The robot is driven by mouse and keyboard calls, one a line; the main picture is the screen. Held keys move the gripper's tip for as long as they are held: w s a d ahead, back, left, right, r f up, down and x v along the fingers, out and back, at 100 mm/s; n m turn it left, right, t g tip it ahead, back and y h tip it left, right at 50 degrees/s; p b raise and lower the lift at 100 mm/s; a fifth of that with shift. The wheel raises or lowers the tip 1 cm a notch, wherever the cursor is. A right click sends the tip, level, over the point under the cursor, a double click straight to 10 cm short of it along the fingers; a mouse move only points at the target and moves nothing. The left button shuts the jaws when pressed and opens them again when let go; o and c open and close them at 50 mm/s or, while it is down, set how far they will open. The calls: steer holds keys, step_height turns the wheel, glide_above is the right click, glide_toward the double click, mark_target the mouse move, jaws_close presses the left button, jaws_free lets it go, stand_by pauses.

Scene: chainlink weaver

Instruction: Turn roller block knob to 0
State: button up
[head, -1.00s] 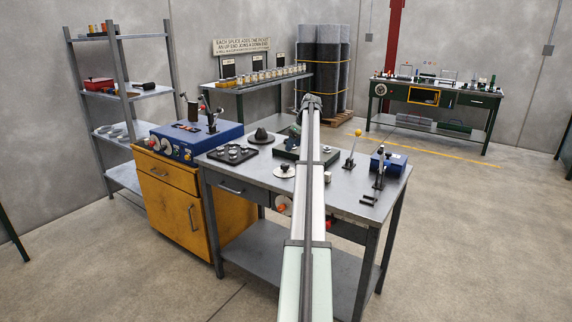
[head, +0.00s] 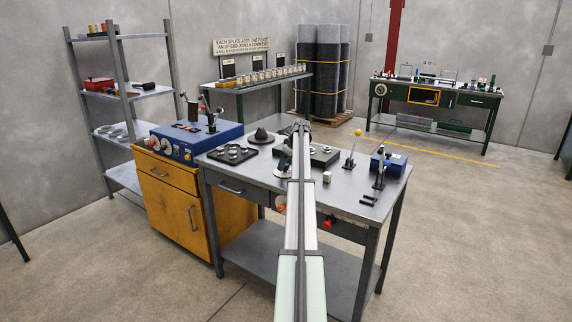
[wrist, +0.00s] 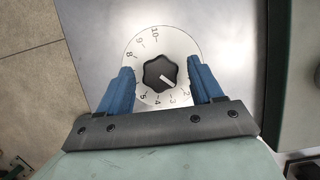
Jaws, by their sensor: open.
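In the wrist view a black lobed knob (wrist: 157,72) sits at the centre of a round white dial (wrist: 147,50) with black numbers around its rim. A white mark on the knob points down and right, roughly toward the 2. The low end of the scale is partly hidden by the right finger. My gripper (wrist: 160,65) is open, with one blue finger on each side of the knob and a gap on both sides.
A blue box (head: 195,137) stands on the yellow cabinet (head: 172,200) to the left.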

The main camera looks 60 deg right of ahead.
steer(key=c, duration=1)
steer(key=shift+c, duration=0.2)
steer(key=shift+d+n, duration=0.1)
steer(key=shift+n, duration=0.3)
steer(key=n+y, duration=0.1)
steer(key=n, duration=0.2)
steer(key=shift+d+n+y, duration=0.15)
steer(key=shift+n+y, duration=0.25)
steer(key=shift+w+n+g+y, duration=0.1)
steer(key=shift+n+g+y, duration=0.25)
steer(key=shift+n, duration=0.75)
steer(key=shift+n+g+y, duration=0.25)
steer(key=shift+n+g, duration=0.1)
steer(key=shift+n, duration=0.75)
steer(key=o, duration=1)
